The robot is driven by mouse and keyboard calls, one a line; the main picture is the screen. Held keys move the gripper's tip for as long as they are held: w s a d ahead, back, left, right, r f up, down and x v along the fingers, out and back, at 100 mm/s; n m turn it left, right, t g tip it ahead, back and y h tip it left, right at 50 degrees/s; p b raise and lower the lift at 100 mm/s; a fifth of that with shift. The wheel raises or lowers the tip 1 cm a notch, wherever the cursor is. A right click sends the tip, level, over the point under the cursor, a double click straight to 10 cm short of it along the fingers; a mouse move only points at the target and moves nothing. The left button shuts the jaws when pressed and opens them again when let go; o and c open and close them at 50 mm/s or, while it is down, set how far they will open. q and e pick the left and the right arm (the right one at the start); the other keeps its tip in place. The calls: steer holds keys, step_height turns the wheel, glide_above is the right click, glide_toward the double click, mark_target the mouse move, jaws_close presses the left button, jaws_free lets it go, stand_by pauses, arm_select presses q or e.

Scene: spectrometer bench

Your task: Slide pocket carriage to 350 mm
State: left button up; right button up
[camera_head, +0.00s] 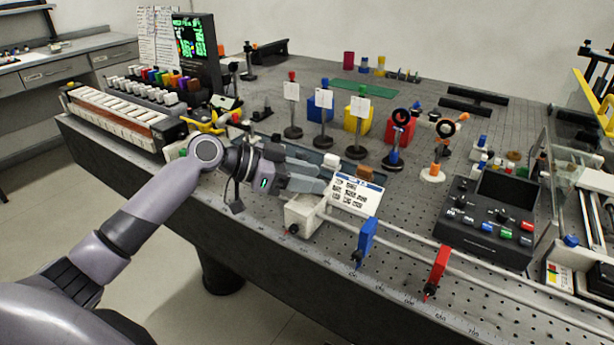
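The pocket carriage appears to be the off-white block (303,215) with a dark knob, on the pale rail (480,262) along the bench's front edge. A white printed card (355,194) stands tilted just right of it. My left gripper (324,180) is just above and behind the block, its grey fingers pointing right toward the card. Whether the fingers touch or hold anything is unclear. A ruler scale (410,300) runs along the front edge; its numbers are too small to read surely. My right gripper is out of view.
A blue flag (366,240) and a red flag (437,270) stand at the rail, right of the block. A dark control box (487,222) with coloured buttons is at right. Card holders and coloured blocks, including a yellow block (357,116), stand behind my gripper.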

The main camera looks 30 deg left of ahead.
arm_select(q)
steer(key=shift+a, duration=0.1)
steer(key=b+v, duration=0.1)
steer(key=v, duration=0.6)
steer(key=shift+b, duration=0.3)
steer(key=shift+s, duration=0.1)
